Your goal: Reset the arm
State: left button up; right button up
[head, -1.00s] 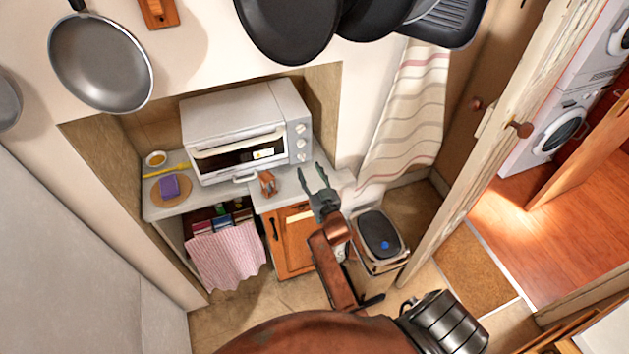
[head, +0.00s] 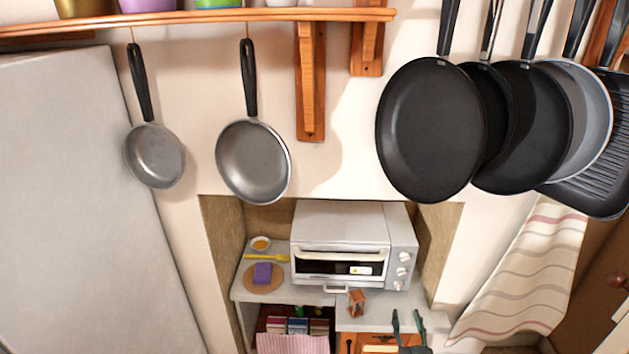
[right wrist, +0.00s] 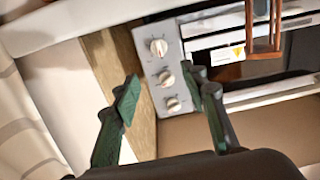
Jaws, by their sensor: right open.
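My right gripper (head: 407,320) shows at the bottom edge of the head view, just right of a small reddish-brown wooden framed object (head: 357,302) on the counter. Its two dark green fingers are apart with nothing between them. In the right wrist view the open fingers (right wrist: 165,92) point toward the toaster oven (right wrist: 160,62) and its knobs. The wooden object (right wrist: 263,30) stands there at the upper right, apart from the fingers. Most of my right arm is out of the head view. My left gripper is in no view.
The white toaster oven (head: 340,230) stands in the wall niche. A purple sponge (head: 262,273) lies on a round mat left of it. Several dark pans (head: 432,130) hang at upper right. A striped curtain (head: 520,270) hangs at right. A shelf (head: 210,16) runs along the top.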

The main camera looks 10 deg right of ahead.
jog(key=s+a+f+n+g+y, duration=0.15)
jog(key=s+f+g, duration=0.35)
jog(key=s, duration=0.7)
jog(key=s+a+f+g+y, duration=0.15)
jog(key=s+f+g, duration=0.25)
jog(key=s, duration=0.7)
jog(key=s+a+f+n+g, duration=0.1)
jog(key=s+a+f+g, duration=0.3)
jog(key=s, duration=0.8)
notch_tip(320, 180, down, 28)
jog(key=f+g+y, duration=0.1)
jog(key=g, duration=0.1)
jog(key=s+f+n+g, duration=0.1)
jog(key=s+f, duration=1.8)
jog(key=s, duration=0.2)
jog(key=shift+f+b, duration=0.35)
jog(key=shift+f, duration=0.05)
jog(key=shift+a+n, duration=0.1)
jog(key=shift+n, duration=0.15)
